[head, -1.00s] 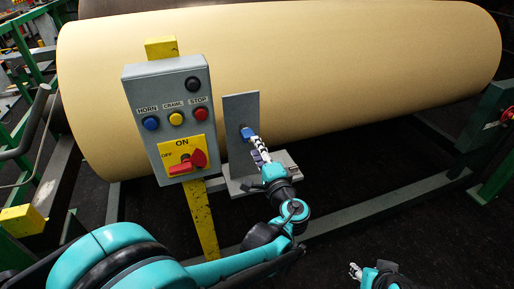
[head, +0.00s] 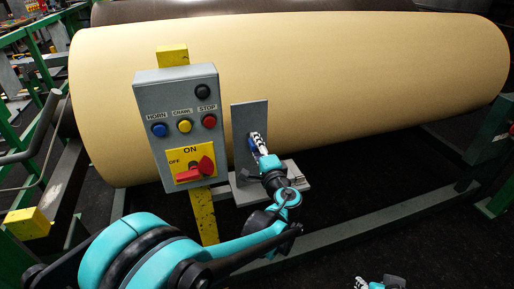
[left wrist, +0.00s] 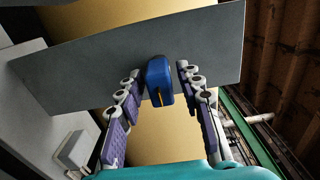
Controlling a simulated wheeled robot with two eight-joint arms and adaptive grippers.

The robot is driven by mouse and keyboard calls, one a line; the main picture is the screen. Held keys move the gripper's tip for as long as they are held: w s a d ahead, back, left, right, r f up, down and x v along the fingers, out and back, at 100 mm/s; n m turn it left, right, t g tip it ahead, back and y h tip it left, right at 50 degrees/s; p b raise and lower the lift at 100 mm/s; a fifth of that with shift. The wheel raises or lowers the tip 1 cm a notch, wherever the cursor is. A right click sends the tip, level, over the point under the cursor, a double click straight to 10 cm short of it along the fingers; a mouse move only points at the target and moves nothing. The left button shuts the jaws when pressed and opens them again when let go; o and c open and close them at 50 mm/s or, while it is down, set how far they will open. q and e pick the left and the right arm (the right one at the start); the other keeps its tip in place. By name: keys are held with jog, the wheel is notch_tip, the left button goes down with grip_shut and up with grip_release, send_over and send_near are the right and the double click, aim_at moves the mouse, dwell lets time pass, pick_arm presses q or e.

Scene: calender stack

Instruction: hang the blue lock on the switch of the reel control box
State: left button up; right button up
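The blue lock (left wrist: 160,80) hangs at the grey upright plate in the left wrist view. In the head view only a sliver of blue shows beside my left gripper (head: 257,144). The fingers of my left gripper (left wrist: 162,72) are open, one on each side of the lock, with a small gap visible at both. The reel control box (head: 178,122) stands to the left of the plate. Its red switch (head: 195,170) sits on a yellow panel marked ON and OFF. My right gripper (head: 361,284) is at the bottom edge, small and partly cut off.
The grey plate (head: 248,116) rises from a flat grey base (head: 300,179). A large cream paper roll (head: 330,80) lies behind the box and plate. A yellow post (head: 205,218) carries the box. Green rails and frames stand at both sides.

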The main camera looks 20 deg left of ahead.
pick_arm(q)
grip_shut()
jog(key=shift+s+d, duration=0.1)
dwell(0.3)
jog(key=shift+v, duration=2.1)
pick_arm(e)
jog(key=shift+r, duration=0.15)
pick_arm(q)
jog(key=shift+f, duration=0.1)
